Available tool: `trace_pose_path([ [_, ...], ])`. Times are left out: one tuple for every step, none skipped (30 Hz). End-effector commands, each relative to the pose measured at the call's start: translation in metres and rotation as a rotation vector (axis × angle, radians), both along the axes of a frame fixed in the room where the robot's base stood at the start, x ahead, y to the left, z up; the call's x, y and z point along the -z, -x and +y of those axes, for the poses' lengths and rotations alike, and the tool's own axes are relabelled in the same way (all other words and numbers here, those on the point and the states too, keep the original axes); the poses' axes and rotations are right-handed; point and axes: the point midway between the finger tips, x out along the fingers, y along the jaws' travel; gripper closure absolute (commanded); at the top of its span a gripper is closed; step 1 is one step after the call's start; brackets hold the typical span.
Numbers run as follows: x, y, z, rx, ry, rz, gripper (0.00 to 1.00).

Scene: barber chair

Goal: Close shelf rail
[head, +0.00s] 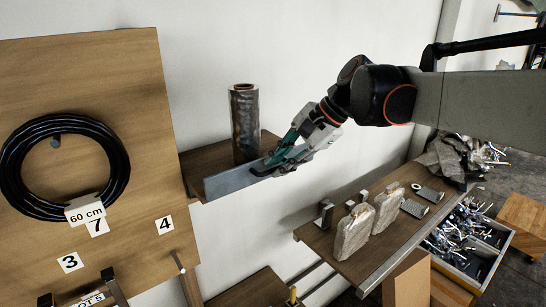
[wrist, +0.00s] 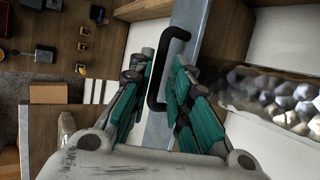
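The shelf rail (head: 228,181) is a grey metal strip along the front of the upper wooden shelf (head: 207,160). In the wrist view the rail (wrist: 158,134) carries a black bar handle (wrist: 169,72). My gripper (head: 262,170) is at the rail's right part in the head view. In the wrist view my gripper (wrist: 155,95) has its teal fingers apart, one on each side of the handle. The fingers do not look closed on the handle.
A dark cylinder (head: 244,125) stands on the shelf, close beside my gripper. A pegboard (head: 85,200) with a black cable coil (head: 118,165) is at the left. A lower shelf (head: 375,262) at the right holds wrapped packages (head: 354,232) and small metal parts.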

Motion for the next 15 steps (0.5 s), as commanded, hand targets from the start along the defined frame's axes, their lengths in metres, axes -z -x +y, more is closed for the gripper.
trace_pose_path([
  [-0.006,0.001,-0.005,0.002,0.0,0.0,0.82],
  [-0.01,0.002,-0.008,0.003,-0.001,0.001,0.82],
  [-0.017,0.004,-0.013,0.005,-0.001,0.0,0.82],
  [-0.021,0.005,-0.016,0.004,-0.001,-0.001,0.82],
  [-0.027,0.006,-0.02,0.004,-0.001,-0.001,0.82],
  [-0.033,0.008,-0.025,0.003,-0.001,0.001,0.82],
  [-0.038,0.009,-0.029,0.004,-0.001,0.001,0.82],
  [-0.043,0.011,-0.032,0.004,-0.001,0.001,0.82],
  [-0.05,0.012,-0.037,0.003,-0.001,0.001,0.82],
  [-0.054,0.013,-0.04,0.003,-0.001,-0.001,0.82],
  [-0.058,0.014,-0.043,0.004,-0.001,-0.001,0.82],
  [-0.064,0.016,-0.047,0.003,-0.001,0.001,0.82],
  [-0.067,0.017,-0.05,0.003,-0.001,0.001,0.82],
  [-0.071,0.017,-0.052,0.002,-0.001,0.001,0.82],
  [-0.075,0.018,-0.055,0.002,0.0,0.001,0.82],
])
